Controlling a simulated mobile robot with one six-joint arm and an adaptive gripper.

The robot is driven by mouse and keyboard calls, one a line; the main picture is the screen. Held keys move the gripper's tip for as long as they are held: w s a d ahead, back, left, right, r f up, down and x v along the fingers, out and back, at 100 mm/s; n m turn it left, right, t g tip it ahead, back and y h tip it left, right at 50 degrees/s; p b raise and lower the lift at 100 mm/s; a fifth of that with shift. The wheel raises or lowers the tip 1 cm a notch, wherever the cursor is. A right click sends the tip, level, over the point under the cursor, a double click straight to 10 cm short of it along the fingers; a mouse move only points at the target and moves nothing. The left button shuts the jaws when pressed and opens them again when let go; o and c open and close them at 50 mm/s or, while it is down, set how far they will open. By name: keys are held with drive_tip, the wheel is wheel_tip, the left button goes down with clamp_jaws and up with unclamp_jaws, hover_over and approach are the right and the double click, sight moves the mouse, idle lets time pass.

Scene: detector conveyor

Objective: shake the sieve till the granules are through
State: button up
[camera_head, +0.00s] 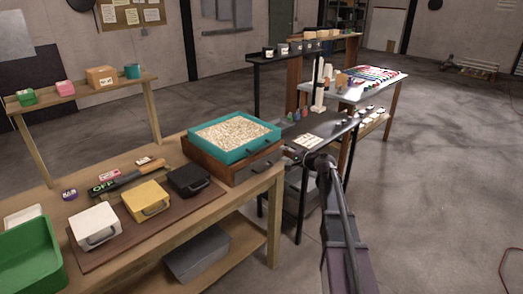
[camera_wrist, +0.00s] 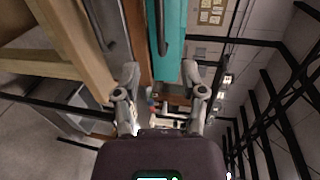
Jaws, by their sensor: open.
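The teal sieve (camera_head: 273,134) sits on a brown wooden box (camera_head: 213,169) at the right end of the wooden bench. It is heaped with pale granules (camera_head: 234,131). A dark handle sticks out on its right side. My gripper (camera_head: 318,160) is to the right of the sieve, apart from it. In the wrist view my gripper (camera_wrist: 162,88) is open, with nothing between its fingers. The teal sieve wall (camera_wrist: 178,45) and its handle (camera_wrist: 161,28) show beyond the fingers, near the top. What lies under the sieve is hidden.
Yellow (camera_head: 146,200), white (camera_head: 95,228) and black (camera_head: 188,180) handled boxes stand on a brown mat left of the sieve. A green tray (camera_head: 30,262) is at the front left. A dark table (camera_head: 328,125) stands behind my gripper. The floor at right is largely clear.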

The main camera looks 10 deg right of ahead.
sight(262, 148)
drive_tip(key=b+x, duration=0.2)
drive_tip(key=x, duration=1)
drive_tip(key=shift+w+a+f, duration=0.1)
drive_tip(key=shift+w+a, duration=0.15)
drive_tip(key=shift+w, duration=0.05)
clamp_jaws()
